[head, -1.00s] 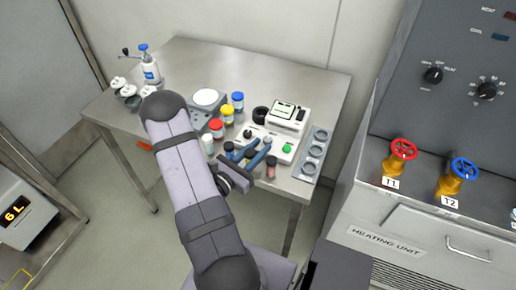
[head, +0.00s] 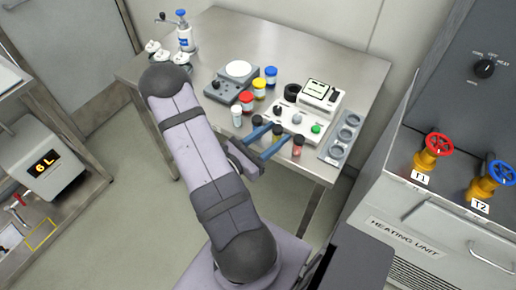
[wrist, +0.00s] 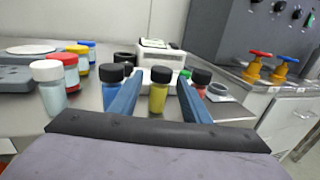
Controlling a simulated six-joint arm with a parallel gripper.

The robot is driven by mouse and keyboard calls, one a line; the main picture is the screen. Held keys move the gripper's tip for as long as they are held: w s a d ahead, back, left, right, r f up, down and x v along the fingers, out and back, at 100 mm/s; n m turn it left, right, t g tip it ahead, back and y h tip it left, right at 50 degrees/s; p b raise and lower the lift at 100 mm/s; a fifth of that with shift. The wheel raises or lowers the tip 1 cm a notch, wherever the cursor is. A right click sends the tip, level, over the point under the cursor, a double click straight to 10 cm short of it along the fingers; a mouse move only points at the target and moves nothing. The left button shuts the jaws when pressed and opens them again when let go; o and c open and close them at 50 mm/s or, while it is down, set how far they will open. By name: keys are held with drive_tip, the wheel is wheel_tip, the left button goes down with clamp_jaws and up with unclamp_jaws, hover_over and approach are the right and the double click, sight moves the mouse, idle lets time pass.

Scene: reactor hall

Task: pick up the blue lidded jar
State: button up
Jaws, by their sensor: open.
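The jar with the blue lid (head: 271,75) stands upright on the steel table, at the back of a slanting row with a yellow-lidded jar (head: 259,89) and a red-lidded jar (head: 247,101). In the wrist view the blue-lidded jar (wrist: 88,48) is at the far left, partly hidden behind the yellow one. My gripper (head: 279,132) is open with nothing held, low at the table's front edge and well in front of the blue-lidded jar. In the wrist view an olive vial with a black lid (wrist: 158,92) shows between its blue fingers (wrist: 160,80).
A blue vial with a black lid (wrist: 112,88) and a red one (wrist: 200,84) flank the fingers. A white-lidded jar (head: 237,115) stands left of them. A white instrument (head: 318,95) and a grey holder with round wells (head: 345,135) are to the right; a scale (head: 232,80) is left.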

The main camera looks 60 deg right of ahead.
drive_tip(key=b+v, duration=0.1)
drive_tip(key=v, duration=0.5)
drive_tip(key=shift+w+a+b, duration=0.1)
drive_tip(key=shift+b, duration=0.2)
drive_tip(key=o, duration=0.4)
drive_tip(key=shift+a, duration=0.15)
drive_tip(key=shift+c, duration=0.2)
drive_tip(key=shift+r, duration=0.1)
